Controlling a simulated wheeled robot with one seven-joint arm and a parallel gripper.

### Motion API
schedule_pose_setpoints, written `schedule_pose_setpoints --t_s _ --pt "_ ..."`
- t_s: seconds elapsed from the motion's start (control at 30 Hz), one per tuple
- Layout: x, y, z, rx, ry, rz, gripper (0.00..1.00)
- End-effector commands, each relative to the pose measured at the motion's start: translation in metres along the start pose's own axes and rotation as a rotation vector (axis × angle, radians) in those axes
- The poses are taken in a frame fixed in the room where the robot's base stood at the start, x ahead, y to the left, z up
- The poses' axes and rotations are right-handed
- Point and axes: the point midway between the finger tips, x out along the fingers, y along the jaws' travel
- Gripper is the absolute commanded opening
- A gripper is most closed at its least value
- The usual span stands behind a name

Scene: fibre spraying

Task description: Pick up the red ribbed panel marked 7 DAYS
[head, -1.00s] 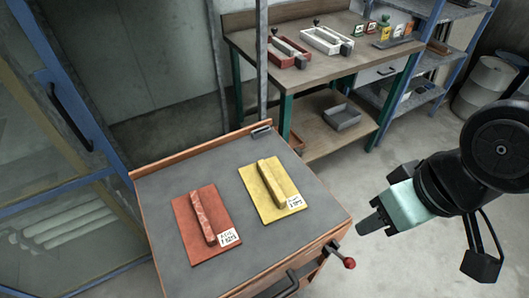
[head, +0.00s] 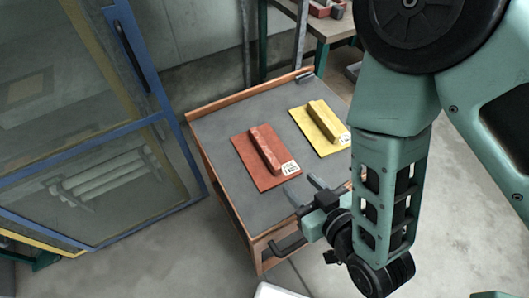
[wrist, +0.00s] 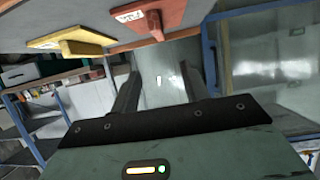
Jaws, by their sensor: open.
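The red ribbed panel (head: 249,168) lies flat on the grey top of a wooden cart, with one raised rib along its middle. A small white label sits at its near right corner; its text is too small to read. The panel also shows at the top of the wrist view (wrist: 177,14). My gripper (head: 300,184) is open and empty, near the cart's front edge, just right of and nearer than the red panel, apart from it. Its two fingers also show in the wrist view (wrist: 160,78), with nothing between them.
A yellow ribbed panel (head: 309,132) lies to the right of the red one, with a gap between. The cart (head: 215,130) has a raised wooden edge and a dark front handle (head: 287,249). A blue-framed glazed cabinet (head: 165,100) stands left. A workbench (head: 285,8) is behind.

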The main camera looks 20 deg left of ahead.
Motion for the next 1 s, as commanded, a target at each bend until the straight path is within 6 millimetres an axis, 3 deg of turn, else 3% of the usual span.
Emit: schedule_pose_setpoints --t_s 0.3,0.77,1.0 --pt "0.029 0.000 0.005 0.000 0.014 0.001 0.45" --pt "0.050 0.000 0.004 0.000 0.012 0.000 0.45" --pt "0.085 0.001 -0.002 0.000 0.008 0.002 0.45"
